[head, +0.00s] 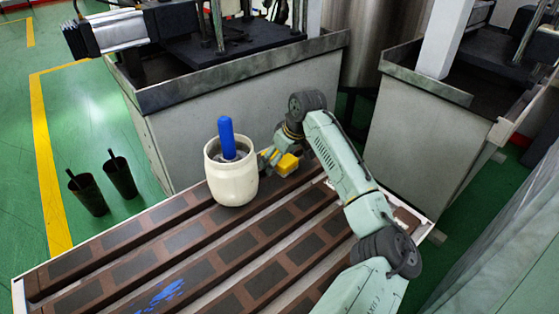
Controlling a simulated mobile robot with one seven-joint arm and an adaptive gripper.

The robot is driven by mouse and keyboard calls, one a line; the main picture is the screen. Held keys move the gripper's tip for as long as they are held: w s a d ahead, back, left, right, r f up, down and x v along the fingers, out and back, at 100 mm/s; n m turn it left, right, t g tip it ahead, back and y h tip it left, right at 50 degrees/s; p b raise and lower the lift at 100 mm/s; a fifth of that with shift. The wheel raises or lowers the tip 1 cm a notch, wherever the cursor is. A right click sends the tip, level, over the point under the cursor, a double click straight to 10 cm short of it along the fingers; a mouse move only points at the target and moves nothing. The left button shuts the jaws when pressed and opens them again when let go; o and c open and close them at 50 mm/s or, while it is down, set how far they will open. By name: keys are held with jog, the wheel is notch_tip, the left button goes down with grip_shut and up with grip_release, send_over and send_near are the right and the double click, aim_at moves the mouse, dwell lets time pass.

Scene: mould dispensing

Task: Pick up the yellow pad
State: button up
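The yellow pad (288,164) is a small block at the far edge of the brown slatted table, just right of the white pot. My gripper (269,157) is right at the pad, on its left and upper side, between the pad and the pot. The fingers are small here and overlap the pad's outline. I cannot tell whether they touch it or grip it, or whether the pad is lifted off the table.
The white pot (232,184) with a blue handle (226,138) stands close left of my gripper. The slatted table (137,264) has blue paint marks (166,295) and is otherwise mostly clear. Grey machine tubs (240,108) stand behind. Two dark containers (88,194) stand on the green floor.

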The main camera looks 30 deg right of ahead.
jog(key=shift+c, duration=0.4)
jog(key=c, duration=1.2)
